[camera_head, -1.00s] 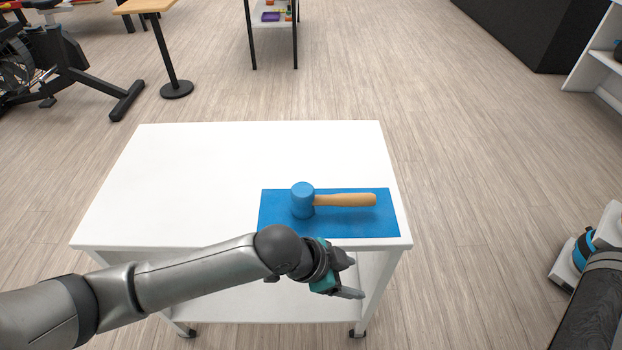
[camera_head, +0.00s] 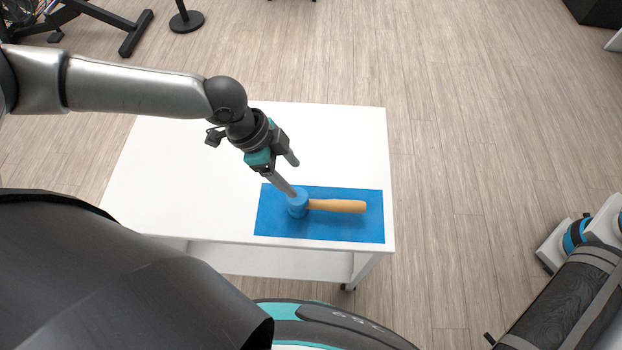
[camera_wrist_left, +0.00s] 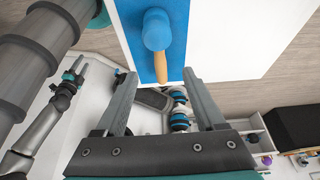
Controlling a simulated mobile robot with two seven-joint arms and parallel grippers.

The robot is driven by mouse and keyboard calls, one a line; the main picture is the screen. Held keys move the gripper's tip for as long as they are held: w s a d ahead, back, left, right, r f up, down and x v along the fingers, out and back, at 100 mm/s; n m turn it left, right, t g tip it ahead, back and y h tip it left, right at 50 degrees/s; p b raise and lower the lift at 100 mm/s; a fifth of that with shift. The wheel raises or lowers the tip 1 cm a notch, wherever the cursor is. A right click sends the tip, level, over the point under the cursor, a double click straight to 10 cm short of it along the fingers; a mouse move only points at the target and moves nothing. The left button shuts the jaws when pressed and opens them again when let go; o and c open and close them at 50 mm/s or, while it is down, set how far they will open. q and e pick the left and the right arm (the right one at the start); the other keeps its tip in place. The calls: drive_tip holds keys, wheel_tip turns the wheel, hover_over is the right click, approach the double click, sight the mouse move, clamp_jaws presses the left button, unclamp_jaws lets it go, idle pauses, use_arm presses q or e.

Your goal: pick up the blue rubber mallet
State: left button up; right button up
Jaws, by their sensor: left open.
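The blue rubber mallet (camera_head: 299,207) lies on a blue mat (camera_head: 335,228), its blue head to the left and its wooden handle (camera_head: 340,206) pointing right. My left gripper (camera_head: 291,177) is open and empty; one finger overlaps the mallet head in the head view, but I cannot tell whether it touches. In the left wrist view the mallet head (camera_wrist_left: 157,32) is beyond the open left fingers (camera_wrist_left: 163,90), with the handle end between the fingertips in the picture. What looks like my right gripper (camera_wrist_left: 70,82) is at the left there, too small to read.
The mat lies at the near right corner of a white cart top (camera_head: 200,200), which is otherwise clear. A lower shelf (camera_head: 270,262) is underneath. A round black stand base (camera_head: 187,21) is on the wooden floor behind. Open floor lies right of the cart.

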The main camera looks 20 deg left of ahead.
sight(313, 201)
use_arm(q)
drive_tip(key=x, duration=0.4)
drive_tip(key=b+x, duration=0.1)
drive_tip(key=x, duration=0.4)
drive_tip(key=shift+s, duration=0.2)
drive_tip(key=shift+b+x, duration=0.75)
drive_tip(key=shift+x, duration=2.35)
drive_tip(key=shift+a, duration=0.1)
clamp_jaws()
